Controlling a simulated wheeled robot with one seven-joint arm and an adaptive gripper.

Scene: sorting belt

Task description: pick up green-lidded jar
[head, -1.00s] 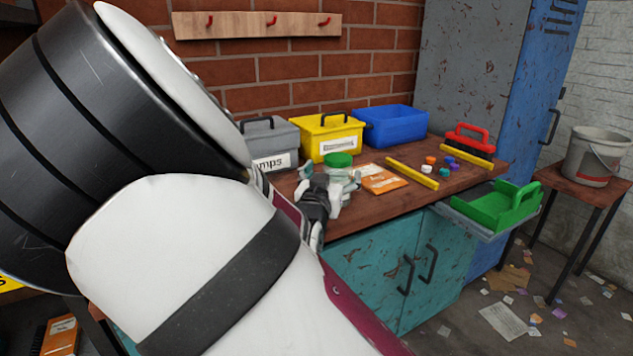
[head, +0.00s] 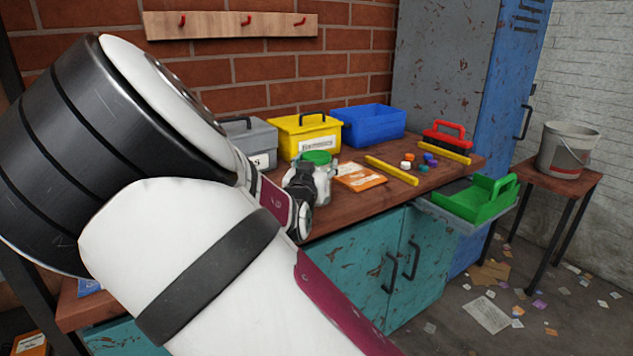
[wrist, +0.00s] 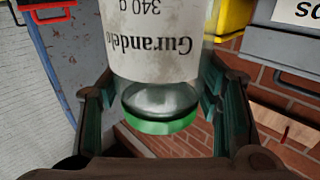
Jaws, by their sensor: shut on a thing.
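The green-lidded jar (head: 322,190) is clear, with a green lid (head: 317,157), and is upright on the workbench or very close above it; I cannot tell which. My gripper (head: 316,182) is at the jar, partly hidden by my own arm. In the wrist view the jar (wrist: 155,40) appears upside down, its pale label reading "Gurandelo" or similar and "340 g". Its green lid (wrist: 160,127) lies toward the bottom of that picture. My gripper (wrist: 160,105) is shut on the jar, with one finger on each side. The jar's base is hidden.
Grey (head: 250,140), yellow (head: 305,137) and blue (head: 368,125) bins stand behind the jar. A green tray (head: 472,202) sits beyond the right edge.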

